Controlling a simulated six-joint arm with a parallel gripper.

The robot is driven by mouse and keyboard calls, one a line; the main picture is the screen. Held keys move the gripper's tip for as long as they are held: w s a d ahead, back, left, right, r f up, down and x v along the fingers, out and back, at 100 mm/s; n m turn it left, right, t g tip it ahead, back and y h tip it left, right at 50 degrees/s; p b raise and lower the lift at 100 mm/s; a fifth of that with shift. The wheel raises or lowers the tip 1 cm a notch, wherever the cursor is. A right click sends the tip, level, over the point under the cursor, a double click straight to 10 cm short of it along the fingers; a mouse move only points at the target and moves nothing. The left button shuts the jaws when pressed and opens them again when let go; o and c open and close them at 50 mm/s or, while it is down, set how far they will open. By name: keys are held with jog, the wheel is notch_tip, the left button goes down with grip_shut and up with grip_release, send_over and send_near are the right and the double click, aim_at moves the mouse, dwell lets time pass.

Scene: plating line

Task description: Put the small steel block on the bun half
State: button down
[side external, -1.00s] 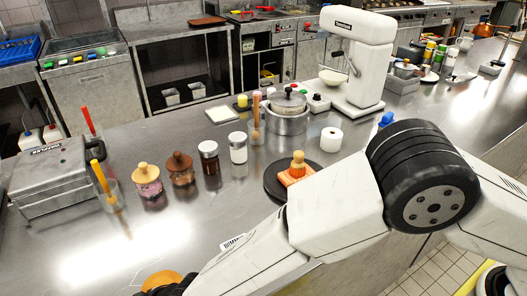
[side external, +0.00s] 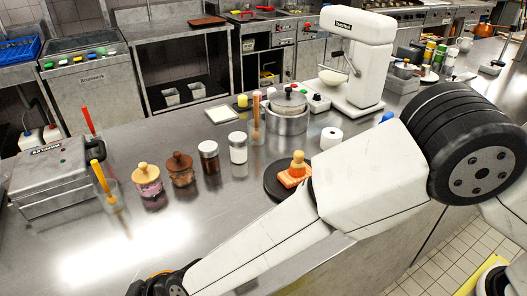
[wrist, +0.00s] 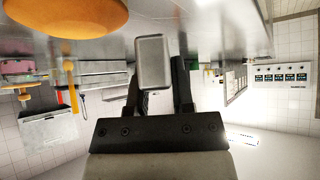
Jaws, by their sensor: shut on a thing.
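The small steel block (wrist: 151,62) is a grey, rounded-edged piece at my fingertips in the wrist view. My gripper (wrist: 158,85) is shut on it, with black fingers behind and beside it. The bun half (wrist: 68,15) is a large round orange-brown shape at the upper left of the wrist view, cut by the frame's top edge and apart from the block. In the side external view only a thin orange strip (side external: 158,273), probably the bun half, shows at the bottom edge behind my dark wrist. My fingers and the block are hidden there.
A steel counter (side external: 150,225) has bare room at the front left. Jars (side external: 209,157), a grey press (side external: 48,175), a dark round board (side external: 275,187) with an orange slab and a pot (side external: 287,123) stand farther back. A white mixer (side external: 357,60) stands behind.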

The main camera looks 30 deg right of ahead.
jog(key=s+d+f+v, duration=0.1)
jog(key=s+f+v, duration=0.1)
jog(key=v, duration=1.3)
dwell(0.5)
jog(key=w+d+r+m+t, duration=0.1)
jog(key=w+d+r, duration=0.2)
jog(key=d, duration=0.1)
jog(key=shift+d+m+h, duration=0.3)
jog(key=shift+h, duration=0.1)
jog(key=shift+a, duration=0.1)
jog(key=shift+w+a+r+x, duration=0.15)
jog(key=shift+w+r+x, duration=0.2)
jog(key=shift+x, duration=2.3)
jog(key=shift+w+a+r+x, duration=0.2)
jog(key=shift+r+x, duration=0.1)
jog(key=shift+x, duration=2.4)
jog(key=shift+w+a+r+x, duration=0.15)
jog(key=shift+w+r+x, duration=0.2)
jog(key=shift+x, duration=2.3)
